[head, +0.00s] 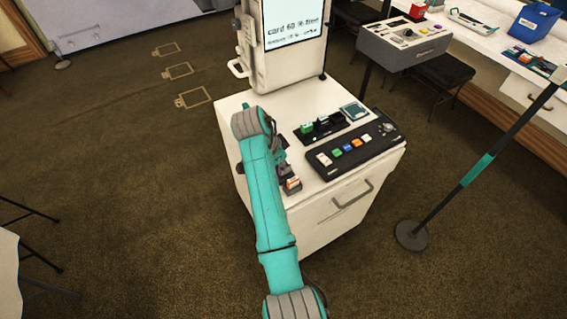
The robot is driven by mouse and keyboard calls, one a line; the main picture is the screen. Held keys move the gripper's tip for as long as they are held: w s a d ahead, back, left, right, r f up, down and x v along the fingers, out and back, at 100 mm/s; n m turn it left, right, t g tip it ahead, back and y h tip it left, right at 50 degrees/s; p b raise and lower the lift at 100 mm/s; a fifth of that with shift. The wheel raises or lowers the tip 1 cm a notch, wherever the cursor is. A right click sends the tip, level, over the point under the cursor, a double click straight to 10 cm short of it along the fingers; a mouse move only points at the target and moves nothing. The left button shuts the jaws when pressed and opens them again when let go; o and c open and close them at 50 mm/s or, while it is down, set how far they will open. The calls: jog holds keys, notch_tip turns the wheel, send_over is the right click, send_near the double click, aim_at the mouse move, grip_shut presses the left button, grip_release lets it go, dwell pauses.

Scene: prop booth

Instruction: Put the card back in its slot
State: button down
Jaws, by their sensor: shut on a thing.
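My gripper (285,168) is over the near left part of a white cart top, partly hidden behind my teal arm. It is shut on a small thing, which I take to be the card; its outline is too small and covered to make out. A small orange-and-white piece (292,184) shows right by the fingertips. A black slotted holder (326,131) lies farther back on the cart, to the right of my gripper. A green piece (306,127) stands in its left part. I cannot tell which slot is empty.
A black panel with coloured buttons (357,149) lies right of my gripper. A grey-blue pad (354,111) is behind it. A screen (294,22) stands at the cart's back. A post with a round base (411,235) stands right. Carpet is open at left.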

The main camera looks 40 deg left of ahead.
jog(key=shift+f, duration=0.15)
jog(key=shift+f, duration=0.4)
jog(key=shift+f, duration=0.1)
dwell(0.4)
jog(key=c, duration=1.1)
grip_release()
jog(key=shift+r, duration=3.55)
